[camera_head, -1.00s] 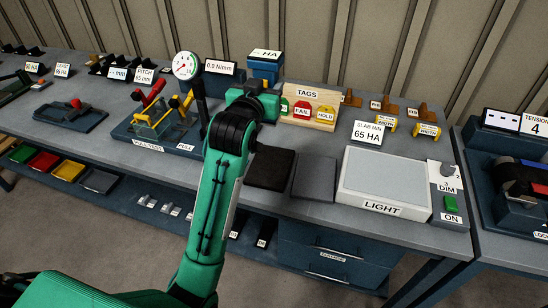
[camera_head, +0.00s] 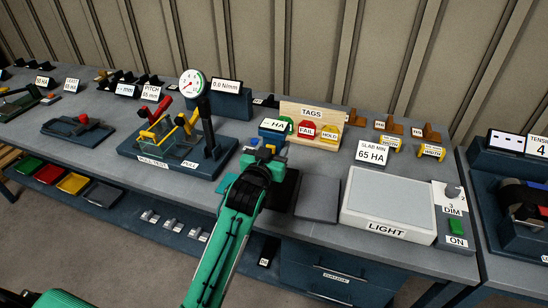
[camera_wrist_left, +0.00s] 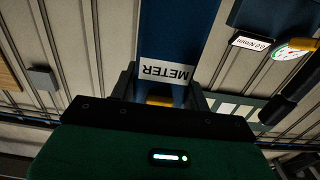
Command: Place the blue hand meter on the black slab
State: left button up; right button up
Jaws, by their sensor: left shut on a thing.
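The blue hand meter (camera_head: 270,137) is held in my left gripper (camera_head: 260,152), with its HA display facing up in the head view. In the left wrist view the blue body (camera_wrist_left: 178,35) and its METER label (camera_wrist_left: 165,72) fill the space between the fingers (camera_wrist_left: 163,92). The black slab (camera_head: 286,191) lies on the bench beneath my left wrist, which hides much of it. The meter appears near the slab's far edge; I cannot tell whether it touches anything. My right gripper is not in view.
A grey slab (camera_head: 317,199) and the light box (camera_head: 389,199) are to the right. The tags board (camera_head: 311,113) stands behind the meter. The pull test rig (camera_head: 177,150) with its dial gauge (camera_head: 192,83) is to the left.

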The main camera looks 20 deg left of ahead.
pick_arm(q)
notch_tip(320, 180, down, 4)
jog(key=shift+f, duration=0.2)
jog(key=o, duration=1.3)
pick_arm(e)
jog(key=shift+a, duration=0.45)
pick_arm(q)
jog(key=shift+s, duration=0.1)
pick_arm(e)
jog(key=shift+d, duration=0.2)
pick_arm(q)
jog(key=s+b, duration=0.1)
jog(key=s, duration=1)
jog(key=shift+s+a+b, duration=0.2)
jog(key=shift+s+b, duration=0.1)
jog(key=shift+s, duration=0.1)
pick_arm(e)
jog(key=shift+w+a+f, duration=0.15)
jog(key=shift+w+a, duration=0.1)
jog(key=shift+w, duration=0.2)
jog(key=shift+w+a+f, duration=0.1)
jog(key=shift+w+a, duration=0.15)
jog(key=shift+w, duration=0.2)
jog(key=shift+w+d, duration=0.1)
